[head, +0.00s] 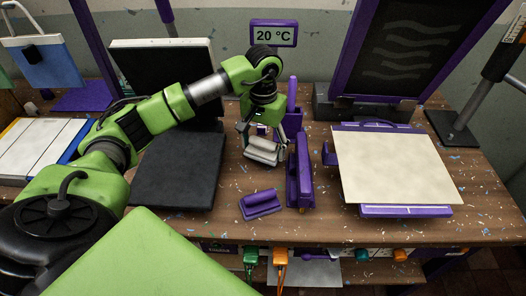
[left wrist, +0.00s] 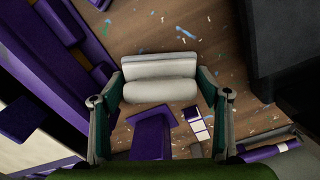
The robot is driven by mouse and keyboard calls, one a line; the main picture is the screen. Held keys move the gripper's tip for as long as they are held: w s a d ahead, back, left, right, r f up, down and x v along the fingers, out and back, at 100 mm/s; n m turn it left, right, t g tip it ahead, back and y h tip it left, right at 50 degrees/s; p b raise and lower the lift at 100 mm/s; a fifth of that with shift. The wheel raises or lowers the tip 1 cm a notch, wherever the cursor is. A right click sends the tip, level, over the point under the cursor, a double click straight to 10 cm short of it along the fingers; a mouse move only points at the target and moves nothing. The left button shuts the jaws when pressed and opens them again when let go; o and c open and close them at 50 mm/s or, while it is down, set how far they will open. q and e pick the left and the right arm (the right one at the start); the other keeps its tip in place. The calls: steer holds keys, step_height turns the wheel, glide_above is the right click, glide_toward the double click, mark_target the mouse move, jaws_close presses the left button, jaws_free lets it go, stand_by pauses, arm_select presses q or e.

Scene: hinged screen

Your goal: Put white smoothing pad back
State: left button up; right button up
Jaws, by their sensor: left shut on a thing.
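The white smoothing pad (head: 262,151) is between the fingers of my left gripper (head: 266,138), beside the upright purple holder (head: 300,172). In the left wrist view the white pad (left wrist: 160,68) spans the gap between both fingers of the gripper (left wrist: 161,85). I cannot tell whether the pad touches the table. My right gripper is not in view.
A cream sheet (head: 395,165) lies on a purple-framed board at the right. A dark flat panel (head: 178,170) is at the left. A temperature sign (head: 274,36) stands behind the gripper. Small scraps dot the wooden table (head: 320,225).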

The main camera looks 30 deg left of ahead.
mark_target(263, 153)
arm_select(q)
step_height(263, 153, down, 2)
steer(key=shift+a+f+p, duration=0.1)
steer(key=shift+f+p, duration=0.05)
steer(key=shift+p, duration=0.45)
steer(key=shift+f, duration=0.45)
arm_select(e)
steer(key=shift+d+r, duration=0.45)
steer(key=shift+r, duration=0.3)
arm_select(q)
steer(key=shift+f+b, duration=0.2)
steer(key=shift+b, duration=0.1)
steer(key=o, duration=1.2)
steer(key=shift+c, duration=0.2)
steer(key=shift+r, duration=0.1)
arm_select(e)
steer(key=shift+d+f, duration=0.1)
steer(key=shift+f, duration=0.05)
